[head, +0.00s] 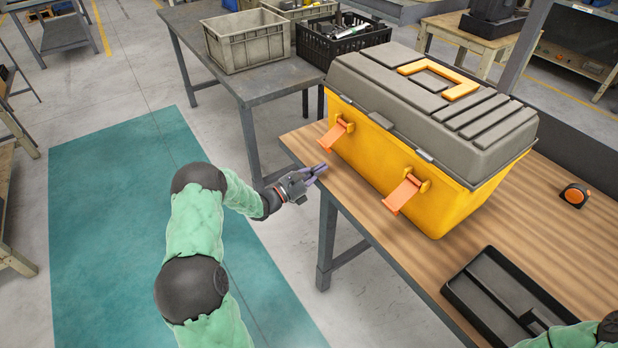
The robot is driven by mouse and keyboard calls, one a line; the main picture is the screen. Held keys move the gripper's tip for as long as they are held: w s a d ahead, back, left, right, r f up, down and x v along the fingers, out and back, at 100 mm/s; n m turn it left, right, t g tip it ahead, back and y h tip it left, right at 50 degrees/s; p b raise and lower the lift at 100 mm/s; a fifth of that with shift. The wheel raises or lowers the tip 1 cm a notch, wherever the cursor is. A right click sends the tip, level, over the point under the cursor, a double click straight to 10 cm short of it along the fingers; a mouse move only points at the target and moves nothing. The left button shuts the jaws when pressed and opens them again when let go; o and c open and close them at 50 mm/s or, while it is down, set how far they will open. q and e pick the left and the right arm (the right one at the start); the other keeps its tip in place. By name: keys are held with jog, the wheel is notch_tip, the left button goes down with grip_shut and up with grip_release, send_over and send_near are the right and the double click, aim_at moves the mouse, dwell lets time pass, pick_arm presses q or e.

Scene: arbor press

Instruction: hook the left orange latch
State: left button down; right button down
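A toolbox with a yellow body (375,160) and a grey lid (420,100) stands on the wooden bench, its lid down. The left orange latch (334,137) sticks out from the front face, its flap tilted outward and down, away from the lid. The right orange latch (402,194) hangs out the same way. My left gripper (318,173) is just below and left of the left latch, by the bench edge, apart from the latch. It looks empty; its fingers are too small to tell whether they are parted.
The wooden bench top (530,215) holds a black tray (505,300) at the front right and an orange-black tape measure (575,195) to the right. A grey table behind carries a grey crate (247,42) and a black crate (340,38). Floor left of the bench is clear.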

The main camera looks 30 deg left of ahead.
aim_at(328, 172)
pick_arm(q)
jog(key=b+x, duration=0.1)
jog(key=x, duration=0.2)
jog(key=shift+w+d+f, duration=0.1)
jog(key=shift+w+d, duration=0.1)
jog(key=r, duration=0.1)
jog(key=s+a+r, duration=0.1)
jog(key=shift+s+r, duration=0.3)
jog(key=shift+r, duration=0.1)
jog(key=shift+s+r+b, duration=0.2)
jog(key=shift+r+b, duration=0.1)
jog(key=shift+r, duration=0.1)
